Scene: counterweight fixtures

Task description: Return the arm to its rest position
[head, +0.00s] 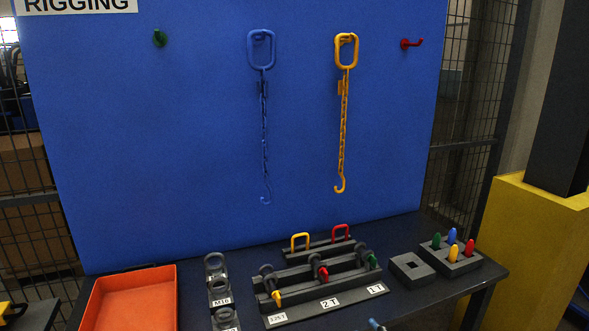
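Neither of my grippers shows in the head view, and no arm is clearly visible. A blue board (200,150) stands behind a dark table (205,255). A blue chain sling (264,120) and a yellow chain sling (343,120) hang from it, each with a ring at the top and a hook at the bottom. A green peg (159,38) at the left and a red peg (411,43) at the right are bare.
On the table are an orange tray (130,300) that looks empty, a rack (322,300) with shackles, dark ring pieces (216,264), an empty square-holed block (412,268) and a block (438,257) with coloured pegs. A yellow post base (530,240) stands at right.

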